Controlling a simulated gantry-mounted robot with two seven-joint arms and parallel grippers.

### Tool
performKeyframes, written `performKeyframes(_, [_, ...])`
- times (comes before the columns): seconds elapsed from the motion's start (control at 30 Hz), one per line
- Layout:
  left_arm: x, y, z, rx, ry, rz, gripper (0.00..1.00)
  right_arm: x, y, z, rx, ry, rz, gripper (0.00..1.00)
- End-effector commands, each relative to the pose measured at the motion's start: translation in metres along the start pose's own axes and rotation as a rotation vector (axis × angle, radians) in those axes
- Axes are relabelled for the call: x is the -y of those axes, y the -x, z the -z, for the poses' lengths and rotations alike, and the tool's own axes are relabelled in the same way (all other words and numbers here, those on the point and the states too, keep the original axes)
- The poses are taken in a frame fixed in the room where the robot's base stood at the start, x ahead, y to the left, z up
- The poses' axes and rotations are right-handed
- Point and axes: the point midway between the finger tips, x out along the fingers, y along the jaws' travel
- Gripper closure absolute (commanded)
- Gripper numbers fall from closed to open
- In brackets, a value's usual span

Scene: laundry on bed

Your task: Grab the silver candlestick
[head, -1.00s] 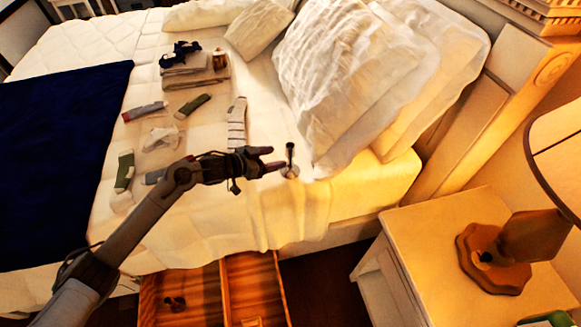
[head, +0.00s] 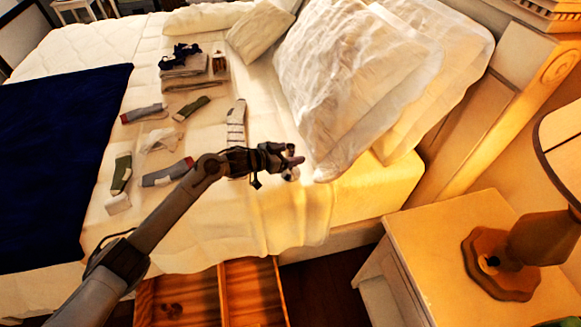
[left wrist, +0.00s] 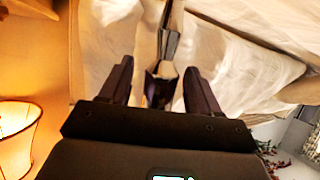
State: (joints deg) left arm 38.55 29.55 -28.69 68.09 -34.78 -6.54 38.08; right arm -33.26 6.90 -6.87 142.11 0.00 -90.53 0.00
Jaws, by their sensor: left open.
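The small silver candlestick (head: 292,175) stands on the bed near its right front edge, beside the pillows. In the head view my left gripper (head: 291,160) is at the candlestick and covers its middle; the base shows below the fingers. In the left wrist view the open fingers of my left gripper (left wrist: 158,88) lie on either side of the candlestick (left wrist: 169,46), with gaps to both sides. I cannot tell whether either finger touches it. My right gripper is in neither view.
White pillows (head: 345,75) rise just behind the candlestick. Several socks, including a striped one (head: 236,122), and folded cloths (head: 185,68) lie to the left. A nightstand (head: 425,235) with a lamp (head: 540,238) is at the right. An open drawer (head: 253,290) is below the bed edge.

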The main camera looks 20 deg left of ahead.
Motion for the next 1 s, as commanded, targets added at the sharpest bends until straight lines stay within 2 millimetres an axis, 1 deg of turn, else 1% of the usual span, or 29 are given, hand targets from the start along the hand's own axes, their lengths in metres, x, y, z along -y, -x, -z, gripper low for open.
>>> performKeyframes(0.07, [0.0000,0.0003,0.0000,0.000,0.000,0.000,0.38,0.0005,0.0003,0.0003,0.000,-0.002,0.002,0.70])
performKeyframes(0.1, [0.0000,0.0003,0.0000,0.000,0.000,0.000,0.39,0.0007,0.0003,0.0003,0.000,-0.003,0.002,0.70])
performKeyframes(0.5, [0.0000,0.0005,-0.0003,0.001,0.000,0.000,1.00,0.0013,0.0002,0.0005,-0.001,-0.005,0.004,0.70])
performKeyframes(0.87, [0.0002,0.0008,0.0010,-0.001,0.000,0.000,1.00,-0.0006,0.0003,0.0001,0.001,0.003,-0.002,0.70])
performKeyframes(1.0, [0.0003,0.0025,0.0052,-0.001,0.000,0.000,1.00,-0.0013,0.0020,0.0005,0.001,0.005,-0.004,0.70])
